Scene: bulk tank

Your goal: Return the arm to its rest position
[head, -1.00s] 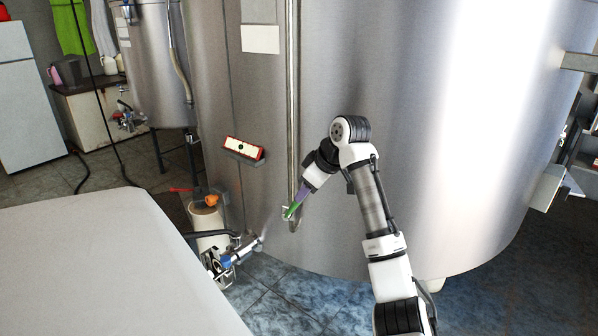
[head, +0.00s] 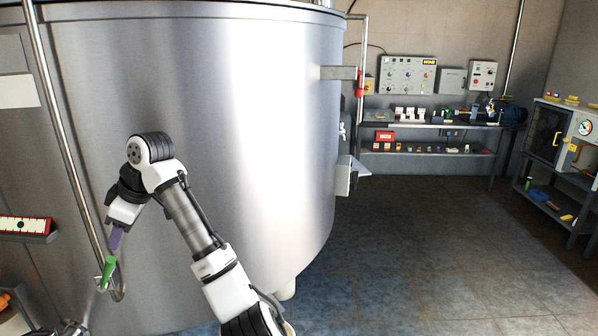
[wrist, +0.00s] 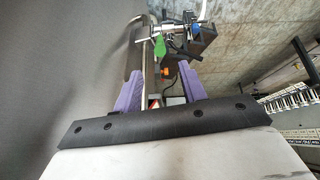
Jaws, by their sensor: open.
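My arm (head: 184,215) is raised and bent in front of the large steel tank, at the left of the head view. My gripper (head: 113,246) points down and to the left, with purple fingers. In the wrist view my gripper (wrist: 159,84) has its two purple fingers apart with nothing held between them. A green handle (head: 107,271) is beside the lower end of a thin vertical pipe, just beyond the fingertips. The green handle (wrist: 159,47) also shows past the fingers in the wrist view, near metal fittings. Contact with it cannot be told.
The steel tank (head: 225,120) fills the left and middle. The thin pipe (head: 72,150) runs down its face close to my gripper. A red-and-white block (head: 25,225) sits on a small ledge at left. A workbench (head: 430,126) and shelf unit (head: 560,165) stand far right. Open floor (head: 430,250) lies between.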

